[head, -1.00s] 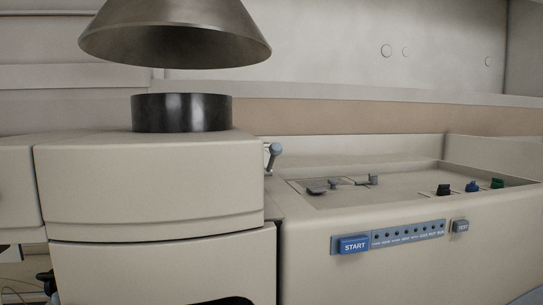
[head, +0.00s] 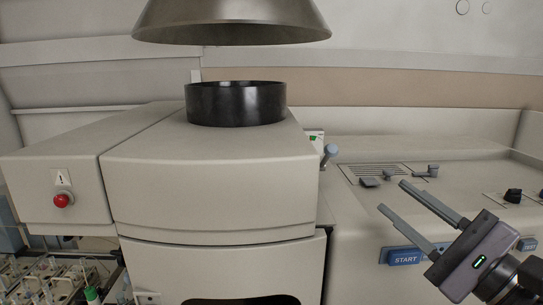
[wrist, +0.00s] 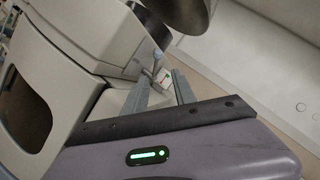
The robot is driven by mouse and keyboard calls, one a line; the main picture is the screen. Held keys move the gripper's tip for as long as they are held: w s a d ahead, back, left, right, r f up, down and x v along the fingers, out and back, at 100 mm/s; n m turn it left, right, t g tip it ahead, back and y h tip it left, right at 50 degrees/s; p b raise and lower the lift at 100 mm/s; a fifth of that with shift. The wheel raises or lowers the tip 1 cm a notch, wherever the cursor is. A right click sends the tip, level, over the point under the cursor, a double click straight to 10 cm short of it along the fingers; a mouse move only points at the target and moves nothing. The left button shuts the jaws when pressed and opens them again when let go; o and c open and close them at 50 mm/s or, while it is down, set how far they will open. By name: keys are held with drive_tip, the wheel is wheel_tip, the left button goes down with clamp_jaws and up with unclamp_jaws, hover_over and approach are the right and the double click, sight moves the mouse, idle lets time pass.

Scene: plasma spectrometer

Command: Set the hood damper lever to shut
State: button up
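The hood damper lever (head: 330,152) is a short lever with a grey-blue knob on the right side of the beige instrument housing. It leans up and to the right, beside a small label (head: 314,138) with a green mark. In the wrist view the lever's knob (wrist: 158,54) and the label (wrist: 164,76), with green and red marks, show just beyond my fingertips. My gripper (head: 393,197) is at the lower right of the head view, its two long grey fingers apart and empty. They point up-left toward the lever, with a visible gap to it.
The conical metal hood (head: 232,22) hangs above a black collar (head: 236,104) on the housing. A red button (head: 62,200) is at left.

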sight(336, 155)
drive_tip(key=p+x, duration=0.1)
drive_tip(key=x, duration=0.7)
drive_tip(key=p+x, duration=0.1)
drive_tip(key=x, duration=0.7)
drive_tip(key=shift+a, duration=0.3)
clamp_jaws()
idle(0.4)
